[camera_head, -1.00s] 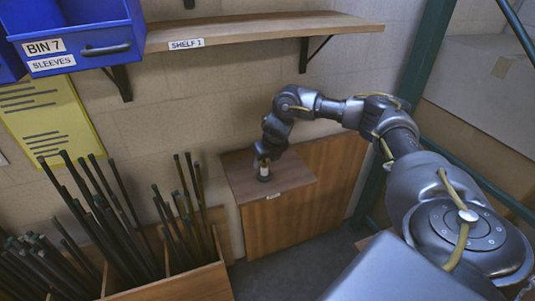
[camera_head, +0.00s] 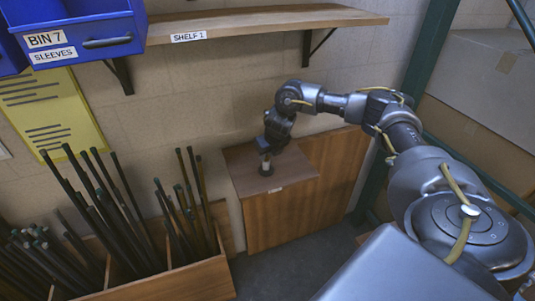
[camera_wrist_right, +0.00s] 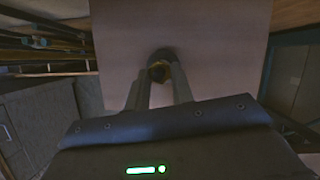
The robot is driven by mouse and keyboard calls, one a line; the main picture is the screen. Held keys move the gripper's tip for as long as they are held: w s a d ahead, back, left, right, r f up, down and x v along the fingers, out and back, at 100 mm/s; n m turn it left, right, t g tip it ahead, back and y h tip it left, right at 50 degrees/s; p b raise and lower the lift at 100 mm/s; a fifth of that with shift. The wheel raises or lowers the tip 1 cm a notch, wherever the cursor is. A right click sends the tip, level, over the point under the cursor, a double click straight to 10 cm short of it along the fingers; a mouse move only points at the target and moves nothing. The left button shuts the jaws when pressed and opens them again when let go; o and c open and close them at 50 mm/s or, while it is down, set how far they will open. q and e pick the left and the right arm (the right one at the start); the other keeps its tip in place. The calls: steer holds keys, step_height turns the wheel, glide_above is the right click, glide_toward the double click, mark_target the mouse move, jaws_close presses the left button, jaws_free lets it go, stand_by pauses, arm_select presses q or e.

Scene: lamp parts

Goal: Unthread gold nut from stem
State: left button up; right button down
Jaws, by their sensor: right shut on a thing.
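The gold nut (camera_wrist_right: 159,71) shows as a small gold ring between the fingertips in the right wrist view. My right gripper (camera_wrist_right: 157,84) is shut on it. A dark round part (camera_wrist_right: 163,53) lies just beyond the nut. In the head view my right gripper (camera_head: 265,155) points down over the small lamp part, which has a dark round base (camera_head: 267,172) on a wooden box top. A short pale upright piece shows between gripper and base. The stem's threads and the nut's exact seat are too small to tell. My left gripper is not in view.
The wooden box (camera_head: 283,217) stands against the wall under a shelf (camera_head: 265,22). A blue bin (camera_head: 85,40) is at upper left. A wooden crate (camera_head: 170,283) with several dark rods stands left of the box. A green post (camera_head: 390,150) is at right.

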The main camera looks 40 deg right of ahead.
mark_target(268, 157)
steer(key=shift+d+f+n+y+b, duration=0.15)
steer(key=shift+n+y+b, duration=0.45)
steer(key=shift+n+b, duration=0.95)
steer(key=c, duration=1.8)
jaws_free()
steer(key=shift+r+n, duration=0.2)
steer(key=shift+n, duration=0.05)
jaws_close()
steer(key=shift+r+p, duration=0.8)
steer(key=shift+p, duration=0.05)
steer(key=shift+r+p, duration=1.8)
steer(key=shift+r, duration=0.45)
steer(key=shift+r+p, duration=1.65)
steer(key=shift+r, duration=0.4)
